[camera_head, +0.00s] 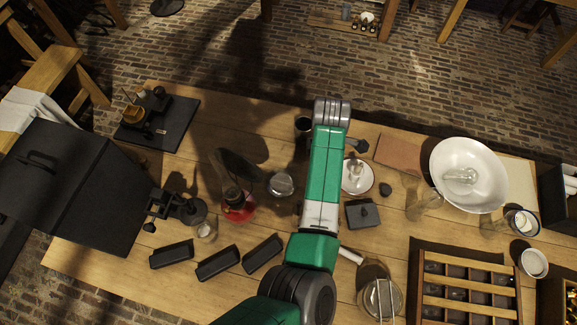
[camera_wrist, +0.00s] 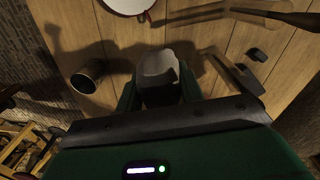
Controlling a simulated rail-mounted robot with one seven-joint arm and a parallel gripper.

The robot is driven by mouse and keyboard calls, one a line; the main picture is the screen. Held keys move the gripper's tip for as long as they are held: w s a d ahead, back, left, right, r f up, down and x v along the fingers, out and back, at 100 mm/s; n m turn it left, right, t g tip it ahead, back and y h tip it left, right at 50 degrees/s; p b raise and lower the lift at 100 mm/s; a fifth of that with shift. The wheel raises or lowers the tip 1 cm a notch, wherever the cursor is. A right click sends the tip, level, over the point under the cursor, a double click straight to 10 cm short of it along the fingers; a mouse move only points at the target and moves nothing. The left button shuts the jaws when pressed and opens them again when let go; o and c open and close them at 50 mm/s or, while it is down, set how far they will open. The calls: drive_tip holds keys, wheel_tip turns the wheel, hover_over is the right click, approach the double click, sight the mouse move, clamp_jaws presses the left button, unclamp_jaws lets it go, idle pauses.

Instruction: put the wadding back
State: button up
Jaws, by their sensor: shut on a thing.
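In the wrist view my gripper (camera_wrist: 158,92) has its green fingers closed on a pale, whitish-grey lump (camera_wrist: 158,68), which looks like the wadding. It is held above the wooden table; its lower part is hidden between the fingers. A dark cup (camera_wrist: 88,76) lies left of the gripper in the wrist view and also shows in the head view (camera_head: 303,124). In the head view my arm hides the gripper and the lump. I cannot tell which container the wadding belongs in.
A white dish (camera_head: 358,187) stands right of my arm, near a dark lidded box (camera_head: 362,214). A red-liquid flask (camera_head: 238,207) and a round metal-topped jar (camera_head: 281,185) stand left. A large white bowl (camera_head: 484,160) and a wooden rack (camera_head: 469,283) are at right.

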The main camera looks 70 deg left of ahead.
sight(281, 184)
drive_tip(key=s+a+f+n, duration=0.5)
drive_tip(key=s+a+n, duration=0.1)
drive_tip(key=s+n, duration=0.45)
drive_tip(key=f, duration=0.3)
drive_tip(key=f+b, duration=0.1)
drive_tip(key=f, duration=0.2)
drive_tip(key=f+b, duration=0.1)
drive_tip(key=f, duration=0.2)
drive_tip(key=shift+w+d+f, duration=0.1)
drive_tip(key=shift+w+f, duration=0.2)
drive_tip(key=shift+f, duration=0.05)
drive_tip(key=shift+f+b, duration=0.15)
drive_tip(key=shift+b, duration=0.15)
drive_tip(key=o, duration=0.7)
drive_tip(key=shift+c, duration=0.2)
wheel_tip(281, 184, up, 12)
drive_tip(key=p, duration=0.2)
drive_tip(key=shift+r+p, duration=0.2)
drive_tip(key=shift+p, duration=0.1)
